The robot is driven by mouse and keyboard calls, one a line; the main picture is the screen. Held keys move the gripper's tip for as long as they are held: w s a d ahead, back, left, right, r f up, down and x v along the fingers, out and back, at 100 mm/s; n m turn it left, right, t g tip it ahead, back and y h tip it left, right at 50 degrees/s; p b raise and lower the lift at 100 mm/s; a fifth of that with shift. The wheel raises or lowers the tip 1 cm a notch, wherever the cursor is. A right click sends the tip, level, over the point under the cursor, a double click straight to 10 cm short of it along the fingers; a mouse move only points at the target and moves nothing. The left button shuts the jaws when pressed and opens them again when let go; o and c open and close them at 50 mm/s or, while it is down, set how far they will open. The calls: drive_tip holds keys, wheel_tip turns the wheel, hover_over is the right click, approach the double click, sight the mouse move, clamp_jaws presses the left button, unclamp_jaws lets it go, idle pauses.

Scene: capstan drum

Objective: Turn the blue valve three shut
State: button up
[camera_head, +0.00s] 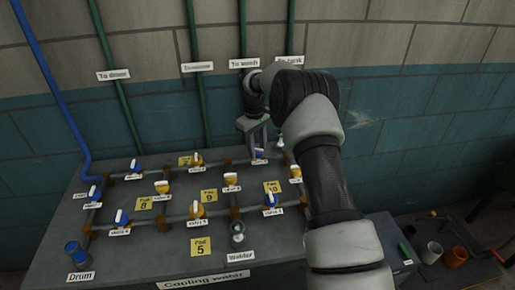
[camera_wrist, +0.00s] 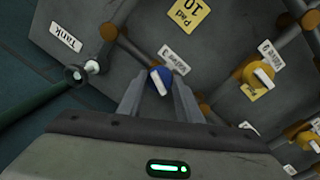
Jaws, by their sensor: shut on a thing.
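Blue valve three (camera_wrist: 154,75) is a round blue knob with a pale handle, close to its white label (camera_wrist: 174,60) in the wrist view. In the head view the blue valve (camera_head: 258,154) sits on the pipe at the back right of the panel. My gripper (camera_wrist: 160,85) has one finger on each side of the valve and is shut on it. In the head view my gripper (camera_head: 254,140) reaches down to the valve from behind and above. The finger contact points are partly hidden.
The grey panel (camera_head: 165,262) carries several blue and yellow valves joined by pipes, with yellow pad cards such as Pad 10 (camera_head: 272,187). A yellow valve (camera_head: 295,172) stands to the right. Green pipes (camera_head: 197,105) run up the wall behind. Pots (camera_head: 431,252) stand at the lower right.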

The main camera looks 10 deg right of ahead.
drive_tip(key=m, duration=0.6)
drive_tip(key=shift+w+r+m, duration=0.1)
drive_tip(key=shift+w+m, duration=0.05)
drive_tip(key=shift+m, duration=0.15)
drive_tip(key=m, duration=0.6)
drive_tip(key=shift+g+p, duration=0.4)
drive_tip(key=shift+m, duration=0.4)
drive_tip(key=o, duration=1)
drive_tip(key=shift+o, duration=0.2)
wheel_tip(320, 180, up, 17)
drive_tip(key=a+p, duration=0.1)
drive_tip(key=p, duration=0.2)
drive_tip(key=shift+w+r, duration=0.15)
drive_tip(key=shift+w, duration=0.25)
